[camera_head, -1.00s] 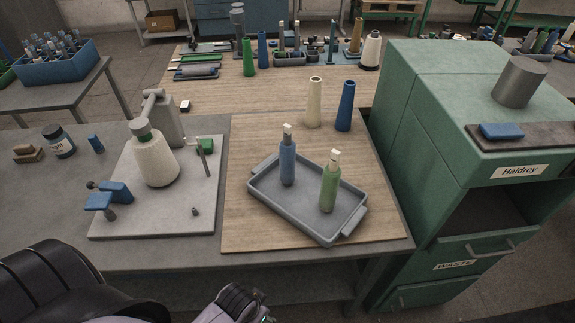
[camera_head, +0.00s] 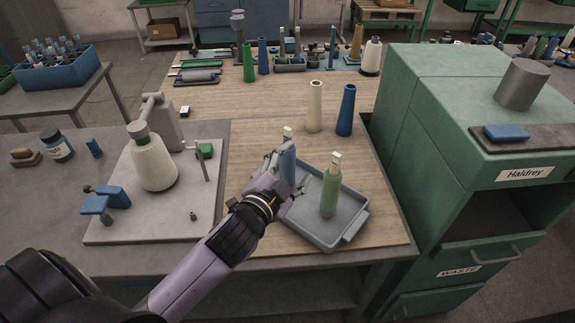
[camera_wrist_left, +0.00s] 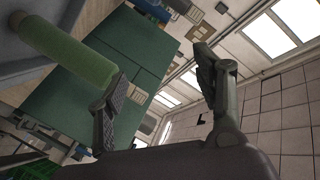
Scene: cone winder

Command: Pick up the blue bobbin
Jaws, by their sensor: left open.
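The blue bobbin (camera_head: 289,158) stands upright in the grey tray (camera_head: 322,238), with a pale top. Its lower part is hidden behind my left gripper (camera_head: 289,176), which is at the tray's left side. The left gripper also shows in the left wrist view (camera_wrist_left: 158,88), fingers apart with nothing between them. I cannot tell whether a finger touches the blue bobbin, and I cannot make it out in the wrist view. The green bobbin (camera_head: 330,190) stands upright in the tray to the right; a green cylinder, apparently it, shows in the wrist view (camera_wrist_left: 70,50). My right gripper is not in view.
A cream cone (camera_head: 314,108) and a dark blue cone (camera_head: 346,110) stand behind the tray. A winder with a white cone (camera_head: 153,165) is on the left plate. A green cabinet (camera_head: 440,150) closes off the right.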

